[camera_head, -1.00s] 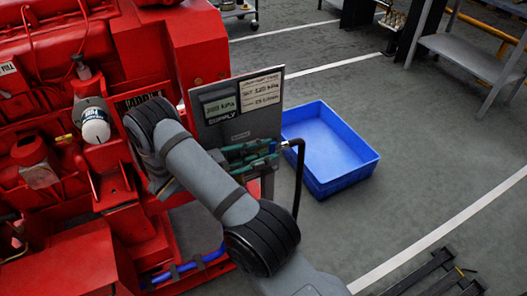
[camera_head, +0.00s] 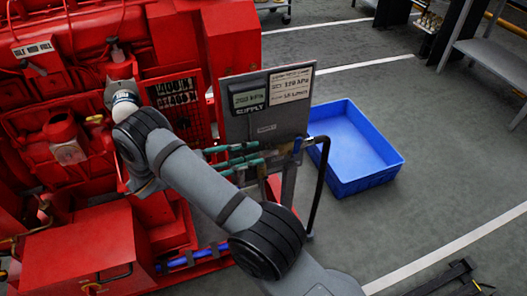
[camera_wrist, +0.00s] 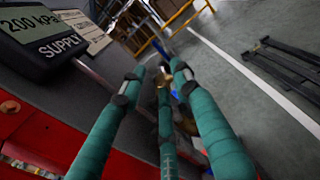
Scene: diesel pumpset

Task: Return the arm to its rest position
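My arm (camera_head: 190,180) reaches from the bottom right of the head view up to the left, in front of the red pumpset (camera_head: 185,60). The panel's display (camera_wrist: 40,32) reads 200 kPa, close to the left finger. My wrist is partly hidden behind the arm.
A blue tray (camera_head: 355,145), seemingly empty, stands on the grey floor behind the panel. A bent black bar (camera_head: 318,190) stands right of the panel. A grey bench (camera_head: 490,60) is at the far right. Open floor (camera_head: 410,210) lies right of the tray.

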